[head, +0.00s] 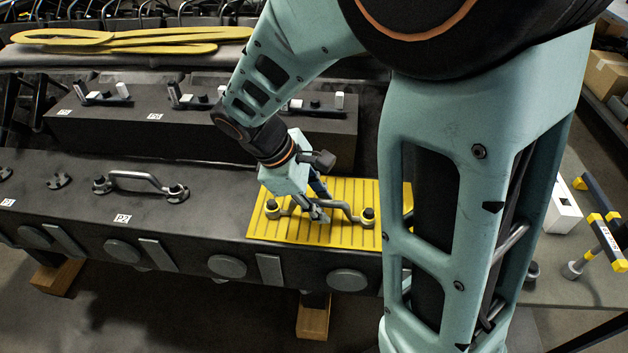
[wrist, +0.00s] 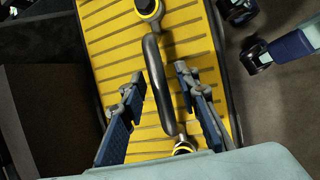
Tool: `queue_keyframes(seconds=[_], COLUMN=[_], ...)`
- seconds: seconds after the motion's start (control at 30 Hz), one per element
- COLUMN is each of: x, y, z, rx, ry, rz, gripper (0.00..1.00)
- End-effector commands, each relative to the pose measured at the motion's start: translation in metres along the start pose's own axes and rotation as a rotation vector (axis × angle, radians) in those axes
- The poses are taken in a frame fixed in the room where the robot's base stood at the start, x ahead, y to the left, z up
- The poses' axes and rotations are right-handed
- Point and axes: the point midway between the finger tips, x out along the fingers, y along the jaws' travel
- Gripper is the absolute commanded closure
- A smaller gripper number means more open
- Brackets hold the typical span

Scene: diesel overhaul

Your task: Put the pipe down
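The pipe (head: 345,208) is a grey bent tube with a round black-topped, yellow-ringed fitting at each end. It lies on a yellow ribbed plate (head: 340,238) on top of the dark engine block. In the wrist view the pipe (wrist: 158,82) runs lengthwise between the two fingers of my gripper (wrist: 161,80), with a visible gap on each side. My gripper (head: 318,214) is open and low over the plate, around the pipe's middle. It hides part of the pipe in the head view.
A similar pipe (head: 138,180) sits on the dark block (head: 200,215) to the left. A second dark block (head: 180,132) with small fittings stands behind. Yellow gaskets (head: 130,40) lie at the back. A white box (head: 562,212) and a yellow-and-black tool (head: 606,235) are at right.

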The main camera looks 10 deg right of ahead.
Motion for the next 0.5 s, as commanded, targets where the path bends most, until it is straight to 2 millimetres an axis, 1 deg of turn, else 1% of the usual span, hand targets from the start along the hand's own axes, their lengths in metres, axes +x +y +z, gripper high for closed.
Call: queue_keyframes(seconds=[0.07,0.17,0.4,0.5], x=[-0.007,-0.023,-0.076,-0.095], y=[0.001,0.002,0.002,0.001], z=[0.001,0.000,0.000,0.000], rx=[0.001,0.002,0.001,0.002], ry=[0.002,0.004,0.004,0.004], rz=[0.003,0.005,0.004,0.004], gripper=[0.71,0.71,0.71,0.71])
